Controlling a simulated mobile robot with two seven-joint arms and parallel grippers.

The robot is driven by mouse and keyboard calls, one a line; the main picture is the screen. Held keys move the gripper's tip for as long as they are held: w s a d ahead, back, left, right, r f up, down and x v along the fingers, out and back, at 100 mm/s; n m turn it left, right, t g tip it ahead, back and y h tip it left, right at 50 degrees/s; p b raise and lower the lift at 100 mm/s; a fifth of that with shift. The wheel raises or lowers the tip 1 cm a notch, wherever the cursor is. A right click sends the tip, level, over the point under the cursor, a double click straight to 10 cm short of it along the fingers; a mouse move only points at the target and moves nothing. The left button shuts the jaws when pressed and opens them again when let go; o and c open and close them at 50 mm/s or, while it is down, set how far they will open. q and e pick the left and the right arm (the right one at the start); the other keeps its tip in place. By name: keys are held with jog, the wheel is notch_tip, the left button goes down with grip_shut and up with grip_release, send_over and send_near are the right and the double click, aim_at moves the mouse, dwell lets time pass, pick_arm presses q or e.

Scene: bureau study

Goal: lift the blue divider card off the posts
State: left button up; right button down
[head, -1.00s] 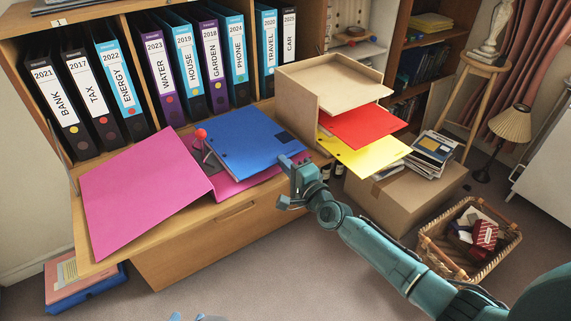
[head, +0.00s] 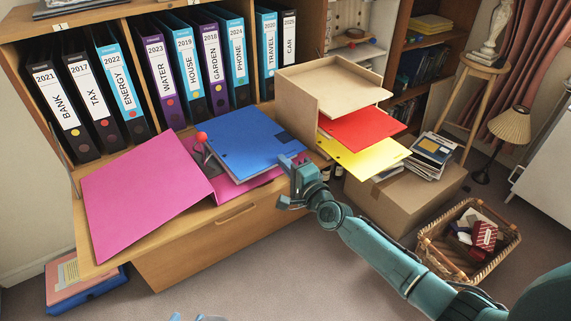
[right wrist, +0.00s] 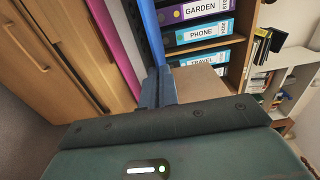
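The blue divider card (head: 240,143) lies over the open pink binder (head: 145,190) on the bureau top in the head view. A lever with a red knob (head: 201,136) stands at the card's left edge. The posts are hidden or too small to make out. My right gripper (head: 291,163) is at the card's near right edge. In the right wrist view its fingers (right wrist: 156,88) are close together, with the blue card (right wrist: 151,32) running in between them. Only light-blue tips of my left gripper (head: 190,317) show at the bottom edge of the head view.
A row of labelled binders (head: 145,75) stands behind. A wooden letter tray (head: 330,82) with red (head: 362,127) and yellow (head: 365,157) sheets is close to the right of the card. A cardboard box (head: 400,200) and a wicker basket (head: 460,262) stand on the floor at right.

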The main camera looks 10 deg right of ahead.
jog(key=shift+r+p, duration=0.5)
jog(key=shift+r, duration=0.1)
dwell(1.0)
notch_tip(320, 180, up, 6)
jog(key=p, duration=0.5)
jog(key=shift+f, duration=0.15)
dwell(0.4)
dwell(0.3)
